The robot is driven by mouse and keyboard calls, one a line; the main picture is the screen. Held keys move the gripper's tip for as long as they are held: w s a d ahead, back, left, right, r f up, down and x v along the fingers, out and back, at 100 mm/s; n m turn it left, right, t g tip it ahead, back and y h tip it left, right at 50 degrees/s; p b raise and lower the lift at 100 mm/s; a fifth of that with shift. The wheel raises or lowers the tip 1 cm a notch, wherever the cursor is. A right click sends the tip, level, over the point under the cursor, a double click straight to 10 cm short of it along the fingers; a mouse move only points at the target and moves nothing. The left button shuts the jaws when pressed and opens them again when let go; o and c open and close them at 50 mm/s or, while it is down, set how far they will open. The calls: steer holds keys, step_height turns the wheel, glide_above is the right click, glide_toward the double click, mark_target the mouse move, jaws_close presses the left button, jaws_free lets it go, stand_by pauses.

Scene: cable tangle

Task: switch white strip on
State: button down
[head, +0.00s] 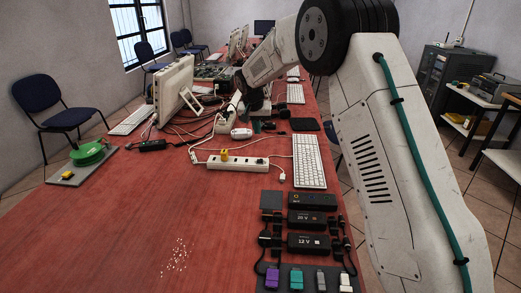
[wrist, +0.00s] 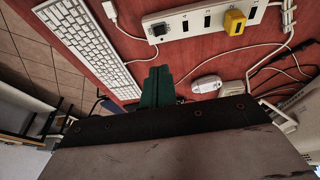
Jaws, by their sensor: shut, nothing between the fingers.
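The white power strip (head: 238,163) lies on the red table, left of the white keyboard. It also shows in the wrist view (wrist: 186,24). My gripper has dark green fingers, shut and empty, in the wrist view (wrist: 157,86). In the head view my gripper (head: 262,106) is beyond the strip, partly hidden by my arm, and apart from it.
A white keyboard (head: 308,161) lies right of the strip. A white mouse-like object (wrist: 206,84) and loose cables lie near my fingers. A monitor (head: 174,88) stands at left. Black power bricks (head: 312,221) sit at front right. The table's front left is mostly clear.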

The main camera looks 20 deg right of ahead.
mark_target(261, 161)
steer(key=x, duration=0.9)
steer(key=s+x, duration=0.1)
steer(key=x, duration=0.4)
steer(key=shift+s+f, duration=0.1)
